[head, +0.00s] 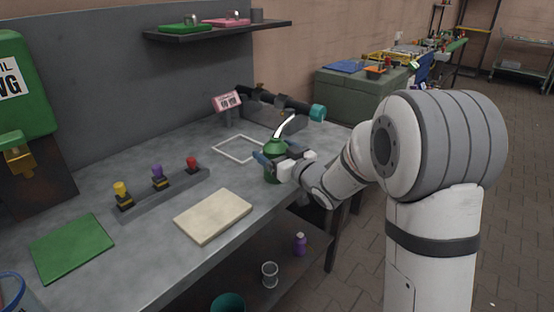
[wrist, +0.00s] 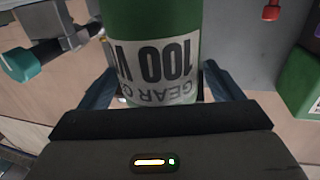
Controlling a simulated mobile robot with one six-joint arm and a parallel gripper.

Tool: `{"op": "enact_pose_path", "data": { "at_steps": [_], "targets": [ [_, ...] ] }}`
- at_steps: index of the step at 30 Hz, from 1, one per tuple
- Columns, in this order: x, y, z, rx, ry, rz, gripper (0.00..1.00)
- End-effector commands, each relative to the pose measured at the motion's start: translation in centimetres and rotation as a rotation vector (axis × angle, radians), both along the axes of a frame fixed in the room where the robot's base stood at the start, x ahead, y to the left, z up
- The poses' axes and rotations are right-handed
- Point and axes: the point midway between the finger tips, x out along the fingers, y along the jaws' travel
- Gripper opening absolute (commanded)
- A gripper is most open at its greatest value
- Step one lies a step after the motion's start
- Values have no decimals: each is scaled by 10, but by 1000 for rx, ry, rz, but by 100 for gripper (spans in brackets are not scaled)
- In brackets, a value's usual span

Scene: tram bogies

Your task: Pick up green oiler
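The green oiler (head: 273,168) stands upright at the far part of the grey workbench, with a pale spout slanting up to the right. My gripper (head: 274,162) reaches it from the right, with its fingers around the oiler's body. In the wrist view the oiler (wrist: 152,25) fills the middle, its white gear oil label upside down. My gripper (wrist: 157,85) has one dark blue finger on each side of it there. The fingertips lie close to the oiler's sides, and whether they press on it cannot be told. The oiler's base is partly hidden in the head view.
A white outlined square (head: 216,148) lies on the bench behind the oiler. A dark tool with a teal end (head: 318,113) rests on a holder behind it. A beige pad (head: 213,216), a rack of coloured knobs (head: 166,193) and a green mat (head: 72,246) lie left and nearer.

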Motion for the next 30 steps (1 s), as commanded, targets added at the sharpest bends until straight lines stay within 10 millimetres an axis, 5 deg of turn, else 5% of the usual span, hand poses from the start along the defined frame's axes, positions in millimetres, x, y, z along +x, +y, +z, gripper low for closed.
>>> {"op": "enact_pose_path", "data": {
  "at_steps": [23,30],
  "targets": [
    [0,-1,1,0,-2,-1,22],
    [0,-1,8,1,-4,-1,22]
  ]
}}
